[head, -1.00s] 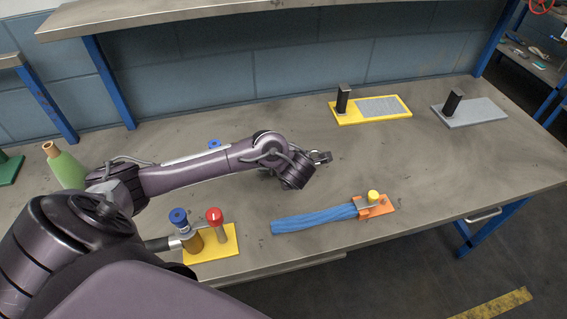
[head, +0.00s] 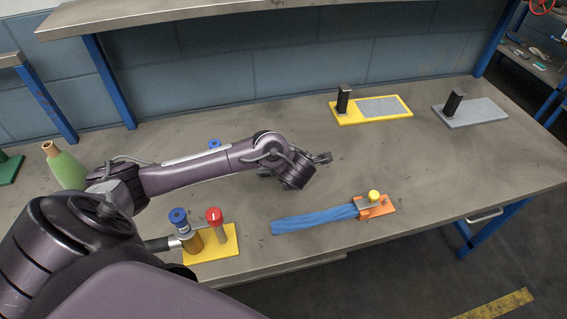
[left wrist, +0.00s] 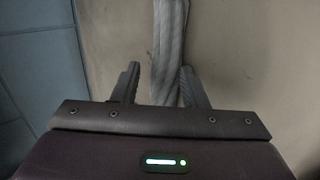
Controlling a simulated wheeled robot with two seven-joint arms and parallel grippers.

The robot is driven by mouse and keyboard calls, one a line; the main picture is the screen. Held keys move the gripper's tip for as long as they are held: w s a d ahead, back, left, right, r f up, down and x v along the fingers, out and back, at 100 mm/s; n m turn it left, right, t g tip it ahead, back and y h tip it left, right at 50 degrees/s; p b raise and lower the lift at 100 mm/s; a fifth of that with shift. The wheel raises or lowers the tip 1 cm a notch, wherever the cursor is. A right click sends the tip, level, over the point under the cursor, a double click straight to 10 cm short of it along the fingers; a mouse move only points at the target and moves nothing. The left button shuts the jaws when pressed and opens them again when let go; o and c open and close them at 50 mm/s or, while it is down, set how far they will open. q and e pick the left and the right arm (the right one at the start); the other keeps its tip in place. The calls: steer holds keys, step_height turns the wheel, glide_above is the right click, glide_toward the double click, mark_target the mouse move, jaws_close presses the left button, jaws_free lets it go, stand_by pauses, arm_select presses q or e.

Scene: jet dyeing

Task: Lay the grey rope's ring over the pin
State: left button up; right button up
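The grey rope (left wrist: 170,40) shows in the left wrist view as a pale grey strand running down from the top edge to between the fingers. My left gripper (left wrist: 158,68) is open there, its two dark fingers apart. The rope passes nearer the right finger, which partly covers it; I cannot tell whether they touch. In the head view my left gripper (head: 324,157) is over the middle of the table. I cannot make out the rope or its ring in that view. I cannot tell which upright is the pin. My right gripper is not in view.
A yellow plate (head: 344,119) and a grey plate (head: 487,111), each with a black post, stand at the back right. A blue bundle (head: 315,218) runs to an orange base (head: 384,207) in front. A yellow base (head: 223,253) and green bottle (head: 66,168) are left.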

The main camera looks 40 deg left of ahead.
arm_select(q)
steer(key=p+v, duration=0.7)
steer(key=v, duration=0.5)
steer(key=shift+r, duration=0.4)
steer(key=shift+d, duration=0.15)
